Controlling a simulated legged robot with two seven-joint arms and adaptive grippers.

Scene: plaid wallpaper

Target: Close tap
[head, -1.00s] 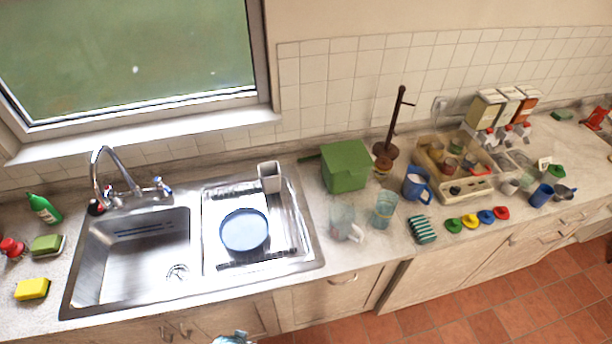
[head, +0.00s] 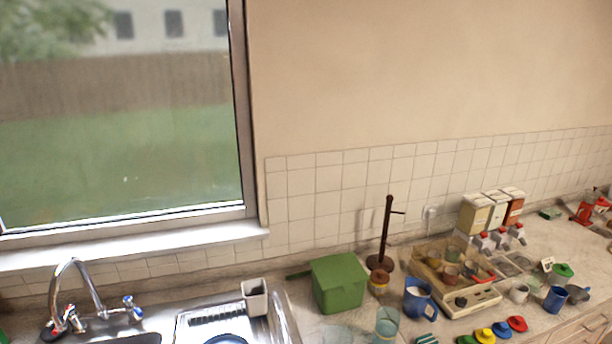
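The chrome tap (head: 85,292) stands at the back of the sink in the lower left of the head view. Its curved spout arches up, and handles with red and blue marks sit at its base, one on the left (head: 62,322) and one on the right (head: 131,304). I cannot make out any running water; the spot below the spout is partly cut off by the lower edge. Neither of my grippers shows in the view.
The steel sink (head: 160,325) is mostly cut off below. A grey holder (head: 255,297) stands on its drainer. A green box (head: 339,283), a dark wooden stand (head: 384,240), a blue mug (head: 419,299) and a tray of small items (head: 485,298) crowd the counter rightward.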

